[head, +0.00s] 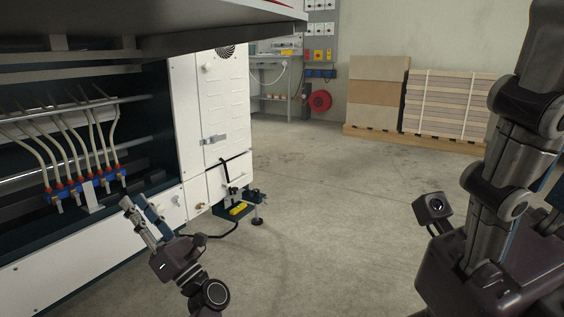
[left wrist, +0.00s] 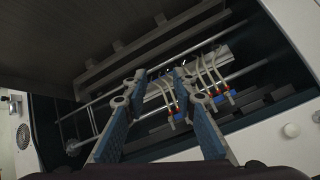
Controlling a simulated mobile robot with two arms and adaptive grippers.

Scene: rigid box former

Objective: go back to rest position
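My left gripper (head: 132,200) is low in the left half of the head view, in front of the white lower panel of the box-forming machine (head: 215,110). In the left wrist view its two blue-padded fingers (left wrist: 158,84) stand apart, with nothing held between them. Behind the fingertips, inside the machine, is a row of pale hoses (head: 75,140) with red and blue fittings, which also show in the left wrist view (left wrist: 205,75). My right arm's dark links rise at the right of the head view. My right gripper does not show.
The machine's overhanging top edge (head: 200,30) crosses the upper left. A yellow-marked foot bracket (head: 238,209) juts out at the machine's corner. Stacked cardboard on a pallet (head: 445,103) and a red hose reel (head: 320,101) are at the back. The floor between is clear.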

